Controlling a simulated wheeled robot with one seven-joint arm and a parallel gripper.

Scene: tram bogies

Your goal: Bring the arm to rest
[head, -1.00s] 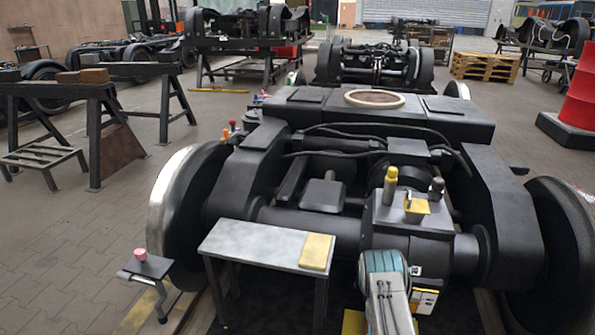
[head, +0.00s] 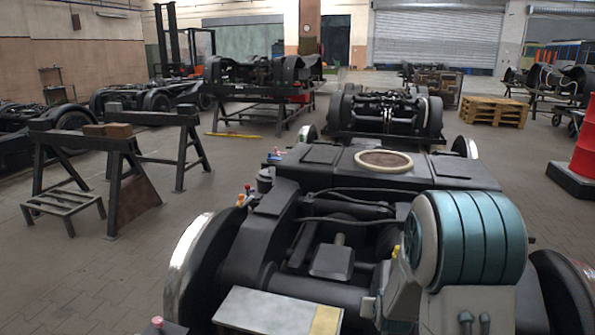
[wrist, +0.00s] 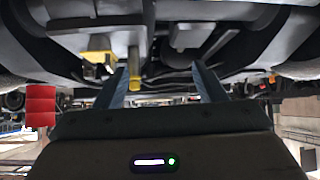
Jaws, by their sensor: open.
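My gripper (wrist: 162,82) shows in the wrist view with its two dark fingers spread apart and nothing between them. It is open and empty. The wrist view is upside down, with the bogie along its top. In the head view my teal and white arm rises at the lower right, in front of the bogie (head: 300,270). My gripper cannot be made out there. A yellow cylinder (wrist: 134,72) and a yellow piece (wrist: 98,56) on the bogie appear beyond the fingers in the wrist view, apart from them.
A small table (head: 265,308) with a yellow pad (head: 327,320) stands at the front. A red drum (head: 585,150) stands at right and also shows in the wrist view (wrist: 40,105). Trestles (head: 120,170) stand at left. Open floor (head: 120,265) lies between trestles and bogie.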

